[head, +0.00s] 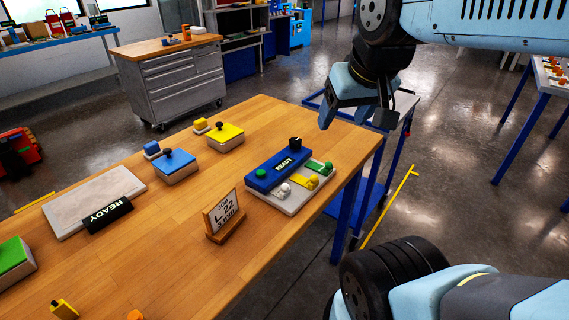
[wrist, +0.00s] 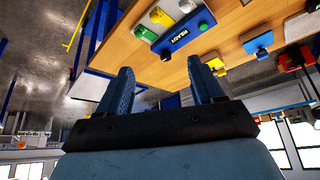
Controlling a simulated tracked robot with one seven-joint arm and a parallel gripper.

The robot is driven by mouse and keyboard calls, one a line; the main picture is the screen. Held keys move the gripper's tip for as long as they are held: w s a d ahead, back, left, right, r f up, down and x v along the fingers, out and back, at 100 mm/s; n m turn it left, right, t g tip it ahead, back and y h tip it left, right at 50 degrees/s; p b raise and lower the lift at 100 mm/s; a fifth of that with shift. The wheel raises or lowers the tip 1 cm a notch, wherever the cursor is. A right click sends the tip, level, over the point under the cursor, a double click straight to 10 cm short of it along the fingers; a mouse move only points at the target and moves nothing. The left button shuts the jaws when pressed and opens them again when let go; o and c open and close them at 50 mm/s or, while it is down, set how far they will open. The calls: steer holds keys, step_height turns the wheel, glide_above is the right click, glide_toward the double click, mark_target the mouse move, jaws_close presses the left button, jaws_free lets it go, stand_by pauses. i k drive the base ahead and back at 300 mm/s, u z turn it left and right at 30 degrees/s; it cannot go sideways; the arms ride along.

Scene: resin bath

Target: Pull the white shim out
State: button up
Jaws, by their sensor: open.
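The white shim (head: 284,190) shows as a small white piece with a rounded knob at the front left of a blue block marked READY (head: 279,169). The block sits on a pale grey base (head: 297,204) near the table's right end. In the wrist view the white shim (wrist: 186,6) is near the top edge, beside the blue block (wrist: 181,38). A yellow shim (head: 312,182) and a green shim (head: 326,167) lie along the same side. My gripper (head: 355,118) is open and empty, above and right of the block, apart from it. Its fingers (wrist: 160,72) show in the wrist view.
A job sign (head: 224,216) stands left of the base. Blue (head: 176,165) and yellow (head: 225,136) lidded blocks sit further back. Bare wood lies around the base.

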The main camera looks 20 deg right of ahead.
mark_target(282, 193)
steer(key=z, duration=0.3)
steer(key=k, duration=1.3)
steer(key=u, duration=0.4)
steer(key=i, duration=1.05)
steer(key=z, duration=0.1)
